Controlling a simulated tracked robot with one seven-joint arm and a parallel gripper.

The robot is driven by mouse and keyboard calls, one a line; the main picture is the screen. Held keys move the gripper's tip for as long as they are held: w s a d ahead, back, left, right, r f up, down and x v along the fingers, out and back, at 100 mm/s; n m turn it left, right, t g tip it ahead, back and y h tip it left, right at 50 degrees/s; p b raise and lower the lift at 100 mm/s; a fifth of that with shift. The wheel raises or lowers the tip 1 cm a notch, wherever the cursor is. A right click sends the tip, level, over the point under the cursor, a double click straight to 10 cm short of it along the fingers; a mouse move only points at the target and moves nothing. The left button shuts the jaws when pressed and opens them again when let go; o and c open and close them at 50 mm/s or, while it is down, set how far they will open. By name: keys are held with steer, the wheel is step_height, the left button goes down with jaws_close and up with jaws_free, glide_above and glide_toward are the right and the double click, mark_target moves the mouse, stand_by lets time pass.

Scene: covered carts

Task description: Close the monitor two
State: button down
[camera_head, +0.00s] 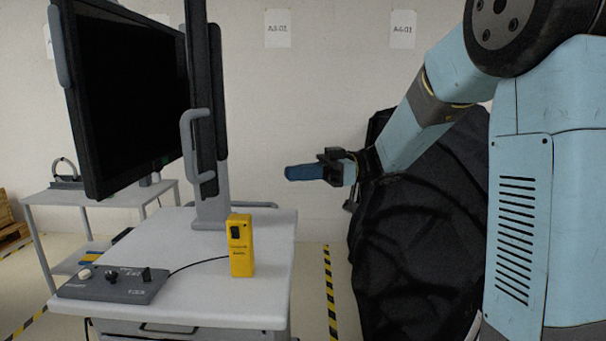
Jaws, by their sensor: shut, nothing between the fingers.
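A large monitor with a dark screen (130,95) stands on the left of a white cart, turned at an angle to me. A second dark panel (208,95) shows nearly edge-on at the column, with a grey handle (186,145) at its left side. No label shows which one is monitor two. My gripper (290,173) is shut and empty, its blue fingers pointing left. In the picture it is to the right of the edge-on panel, with a gap between them, touching nothing.
The white cart top (200,290) carries a yellow box (240,246) and a grey control panel (112,283) with a cable. A black covered bulk (415,235) stands at the right, behind my arm. Another grey table (95,197) is at the back left.

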steer(key=x, duration=1)
steer(key=shift+a, duration=0.25)
